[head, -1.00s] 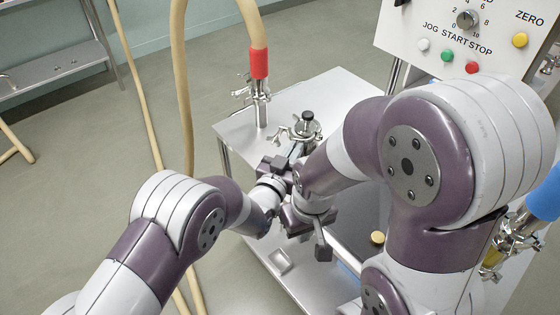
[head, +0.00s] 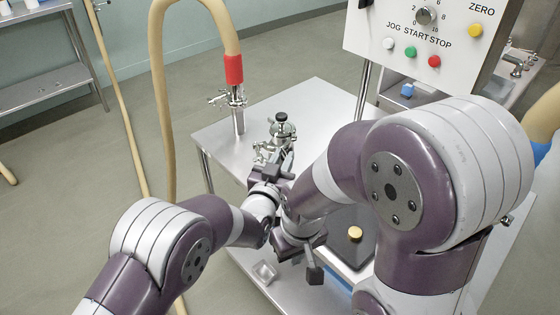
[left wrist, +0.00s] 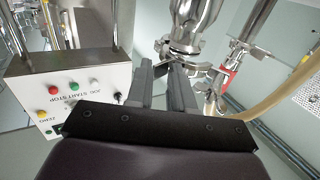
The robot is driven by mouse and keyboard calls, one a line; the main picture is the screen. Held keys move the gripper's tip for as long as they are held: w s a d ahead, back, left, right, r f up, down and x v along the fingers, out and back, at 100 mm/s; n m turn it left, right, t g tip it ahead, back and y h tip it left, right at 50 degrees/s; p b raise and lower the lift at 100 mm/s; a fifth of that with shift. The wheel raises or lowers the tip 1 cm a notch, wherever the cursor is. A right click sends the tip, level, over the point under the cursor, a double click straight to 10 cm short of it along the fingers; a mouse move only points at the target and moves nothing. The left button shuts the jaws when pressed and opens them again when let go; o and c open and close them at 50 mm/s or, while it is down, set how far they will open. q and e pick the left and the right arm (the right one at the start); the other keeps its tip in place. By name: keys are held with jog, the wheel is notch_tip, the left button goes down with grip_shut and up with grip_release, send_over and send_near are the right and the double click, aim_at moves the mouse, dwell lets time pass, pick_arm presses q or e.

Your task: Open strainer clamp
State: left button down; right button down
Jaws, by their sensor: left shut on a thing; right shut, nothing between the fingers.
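The strainer (head: 282,130) is a small steel fitting with a dark cap, standing on the steel table. A steel clamp goes around its pipe joint, also seen in the left wrist view (left wrist: 181,50). My left gripper (head: 284,163) is at the strainer's near side, its fingers closed on part of the clamp. In the left wrist view, my left fingertips (left wrist: 167,68) reach the clamp, and the exact part between them is mostly hidden. My right gripper (head: 314,274) is shut and empty, below and in front of the left one.
A tan hose with a red collar (head: 234,70) rises from a clamped pipe left of the strainer. A control panel (head: 425,45) with coloured buttons stands at the back right. The steel table (head: 318,97) is bare behind the strainer. A shelf (head: 45,90) stands far left.

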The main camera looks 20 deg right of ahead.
pick_arm(q)
jog(key=shift+d+r, duration=0.3)
jog(key=shift+r, duration=0.3)
jog(key=c, duration=1.3)
grip_release()
jog(key=shift+d+f, duration=0.15)
jog(key=shift+f, duration=0.1)
